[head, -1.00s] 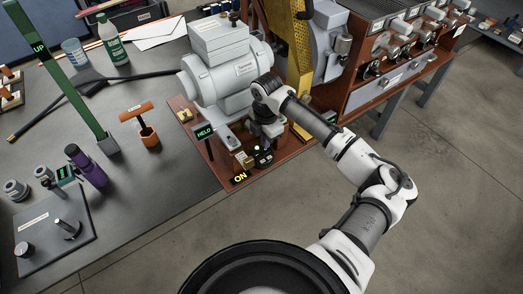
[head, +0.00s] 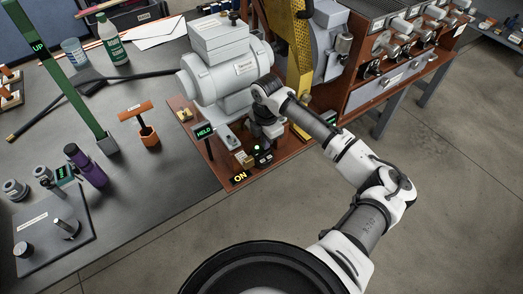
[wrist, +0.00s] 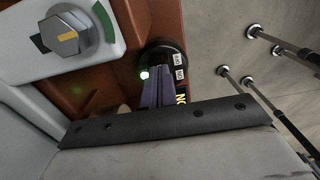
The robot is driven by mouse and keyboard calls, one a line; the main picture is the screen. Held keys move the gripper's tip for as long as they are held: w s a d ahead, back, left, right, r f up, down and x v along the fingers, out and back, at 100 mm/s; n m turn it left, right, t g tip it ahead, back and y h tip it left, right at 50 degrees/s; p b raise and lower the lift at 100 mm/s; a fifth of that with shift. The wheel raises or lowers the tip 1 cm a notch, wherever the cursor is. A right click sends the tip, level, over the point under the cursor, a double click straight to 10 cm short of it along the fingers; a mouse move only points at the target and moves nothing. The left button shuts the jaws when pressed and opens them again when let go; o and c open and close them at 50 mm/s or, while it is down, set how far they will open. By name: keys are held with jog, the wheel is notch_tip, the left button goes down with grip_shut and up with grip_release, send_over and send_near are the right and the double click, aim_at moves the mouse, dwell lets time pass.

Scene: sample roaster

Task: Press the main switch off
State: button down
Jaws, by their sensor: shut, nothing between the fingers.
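The main switch (wrist: 178,48) is a round black housing with small white labels, on the brown base plate at its edge. A green light glows on its left side in the wrist view. A yellow "ON" sign (head: 240,178) stands in front of it in the head view; part of it also shows in the wrist view (wrist: 181,98). My gripper (wrist: 157,84) is shut and empty, its fingertips over the lower left part of the switch. Whether they touch it I cannot tell. In the head view the wrist is above the switch (head: 264,158), and the fingers are hard to make out.
A grey machine (head: 222,75) stands just behind the switch. A green "HELD" display (head: 204,132) stands left of it. Open floor lies to the right.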

jog(key=shift+f, duration=0.15)
notch_tip(320, 180, up, 7)
jog(key=p, duration=0.5)
dwell(0.4)
dwell(0.5)
